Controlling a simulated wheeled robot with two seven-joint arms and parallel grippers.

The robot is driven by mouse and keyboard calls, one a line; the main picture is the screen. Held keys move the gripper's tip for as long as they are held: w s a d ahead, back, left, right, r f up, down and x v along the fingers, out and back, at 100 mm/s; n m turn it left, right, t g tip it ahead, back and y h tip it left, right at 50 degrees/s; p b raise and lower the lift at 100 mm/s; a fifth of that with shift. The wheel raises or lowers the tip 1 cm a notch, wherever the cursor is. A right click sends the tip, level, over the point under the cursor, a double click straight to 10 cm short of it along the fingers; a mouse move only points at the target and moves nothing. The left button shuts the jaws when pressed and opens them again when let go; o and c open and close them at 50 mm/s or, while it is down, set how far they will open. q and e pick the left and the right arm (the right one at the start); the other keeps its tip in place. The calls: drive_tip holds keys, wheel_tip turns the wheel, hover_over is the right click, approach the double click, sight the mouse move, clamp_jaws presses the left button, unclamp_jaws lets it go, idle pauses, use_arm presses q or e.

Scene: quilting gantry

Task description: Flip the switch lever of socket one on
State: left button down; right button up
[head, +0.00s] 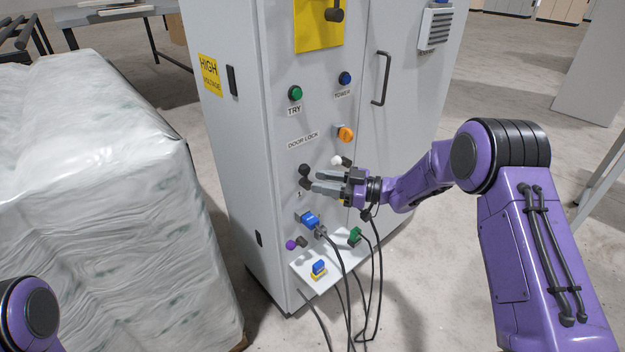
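The grey cabinet (285,215) carries a dark switch lever (305,171) above a small label that reads 1. A second lever with a white tip (337,160) is to its right. My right gripper (314,181) reaches in from the right, its two grey fingers pointing left and spread apart. Their tips are close to the dark lever; whether they touch it I cannot tell. A blue plug (310,219) with a cable sits at the cabinet front below the label. My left gripper is out of view.
A white shelf (301,268) below holds a green connector (355,235) and a blue-and-yellow one (319,269). Black cables hang below my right gripper. A purple-tipped lever (291,244) is low on the cabinet. A wrapped pallet load (100,190) stands close on the left.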

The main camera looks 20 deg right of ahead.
sight(306, 176)
drive_tip(key=x, duration=0.3)
drive_tip(key=shift+c, duration=0.3)
clamp_jaws()
drive_tip(key=shift+w+d+m+t+y+b, duration=0.1)
drive_tip(key=shift+m+t+y+b, duration=0.3)
drive_tip(key=shift+m, duration=0.5)
drive_tip(key=shift+o, duration=0.3)
unclamp_jaws()
drive_tip(key=shift+f, duration=0.1)
drive_tip(key=shift+d, duration=0.1)
